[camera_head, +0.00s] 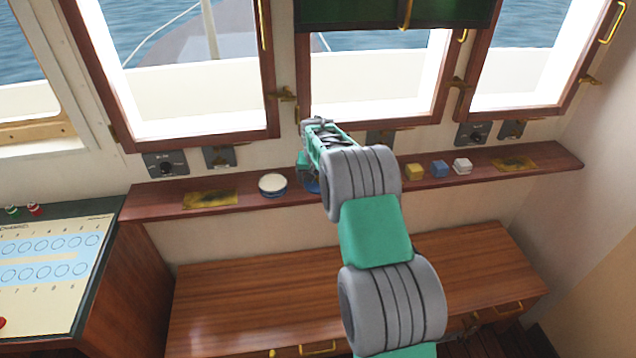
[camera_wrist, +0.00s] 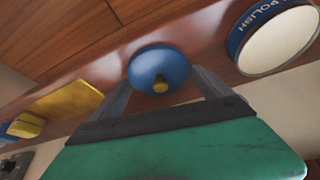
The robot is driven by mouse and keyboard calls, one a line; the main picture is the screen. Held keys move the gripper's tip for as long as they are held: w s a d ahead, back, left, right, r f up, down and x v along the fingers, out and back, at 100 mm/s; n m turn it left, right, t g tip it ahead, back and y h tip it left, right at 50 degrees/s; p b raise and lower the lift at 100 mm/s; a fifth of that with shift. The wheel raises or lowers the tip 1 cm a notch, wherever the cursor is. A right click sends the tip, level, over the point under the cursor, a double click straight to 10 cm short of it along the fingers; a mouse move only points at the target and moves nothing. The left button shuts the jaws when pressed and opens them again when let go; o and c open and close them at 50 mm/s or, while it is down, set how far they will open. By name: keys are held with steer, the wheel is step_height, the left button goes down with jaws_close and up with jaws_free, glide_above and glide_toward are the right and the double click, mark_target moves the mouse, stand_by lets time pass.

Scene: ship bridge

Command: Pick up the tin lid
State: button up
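The tin lid is a round blue disc with a small yellow knob, lying on the wooden shelf; it shows in the wrist view (camera_wrist: 158,64) and partly behind my arm in the head view (camera_head: 311,186). My gripper (camera_head: 304,163) is over the shelf at the lid. In the wrist view my gripper (camera_wrist: 160,80) has its two grey fingers apart, with the lid between and just beyond them. I cannot tell whether they touch it. The polish tin (camera_head: 272,187), blue with a pale top, stands left of the lid; it also shows in the wrist view (camera_wrist: 277,38).
Yellow (camera_head: 414,171), blue (camera_head: 439,169) and white (camera_head: 462,166) blocks sit farther right on the shelf (camera_head: 545,160). A flat yellow patch (camera_wrist: 62,103) lies near the lid. Windows and switch boxes (camera_head: 166,165) are behind the shelf. A wooden bench (camera_head: 240,295) is below.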

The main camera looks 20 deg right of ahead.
steer(key=c, duration=0.6)
steer(key=shift+c, duration=0.2)
